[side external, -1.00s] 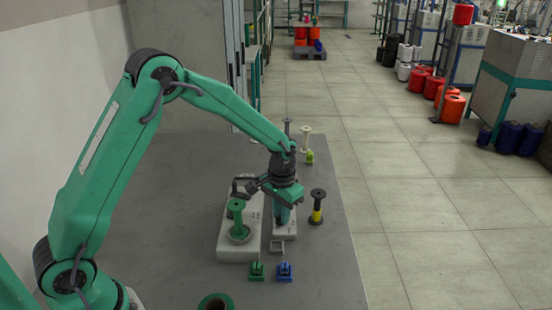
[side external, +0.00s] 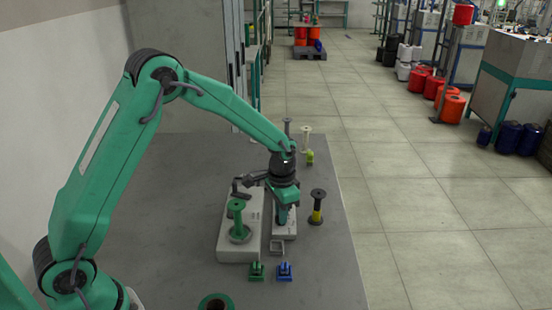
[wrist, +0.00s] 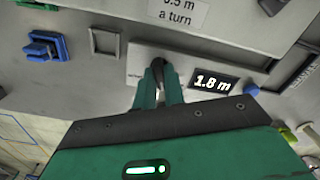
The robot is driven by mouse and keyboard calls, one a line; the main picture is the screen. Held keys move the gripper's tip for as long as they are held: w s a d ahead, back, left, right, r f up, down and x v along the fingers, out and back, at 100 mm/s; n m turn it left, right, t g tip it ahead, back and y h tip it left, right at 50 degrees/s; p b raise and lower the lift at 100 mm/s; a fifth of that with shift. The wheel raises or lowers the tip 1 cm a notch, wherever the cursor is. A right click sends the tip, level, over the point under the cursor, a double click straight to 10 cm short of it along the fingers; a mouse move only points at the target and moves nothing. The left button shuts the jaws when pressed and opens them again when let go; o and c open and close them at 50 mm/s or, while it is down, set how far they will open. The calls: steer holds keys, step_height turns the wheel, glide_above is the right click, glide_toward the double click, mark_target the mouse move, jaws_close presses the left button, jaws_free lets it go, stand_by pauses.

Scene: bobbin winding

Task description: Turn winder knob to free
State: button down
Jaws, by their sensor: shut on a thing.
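In the wrist view my gripper (wrist: 158,78) has its green fingers closed around a small dark knob (wrist: 158,64) on the grey winder panel. Small lettering left of the knob is partly covered and unreadable, so I cannot tell the knob's setting. A black display (wrist: 212,83) right of the knob reads "1.8 m". In the side view my gripper (side external: 282,216) points down onto the narrow grey unit (side external: 286,236), and the knob is hidden. The wider winder base (side external: 235,249) stands left of it, with a green bobbin (side external: 237,215) upright on it.
A blue clip (side external: 284,271) and a green clip (side external: 256,271) lie in front of the units, near a small square frame (side external: 277,247). A dark bobbin with yellow thread (side external: 317,209) stands close on the right. A green ring (side external: 216,303) lies at the front edge of the picture.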

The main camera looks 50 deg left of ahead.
steer(key=m, duration=0.5)
stand_by(0.4)
steer(key=c, duration=1.5)
jaws_free()
steer(key=shift+r, duration=0.1)
step_height(320, 180, up, 7)
steer(key=shift+f, duration=0.15)
steer(key=shift+r, duration=0.5)
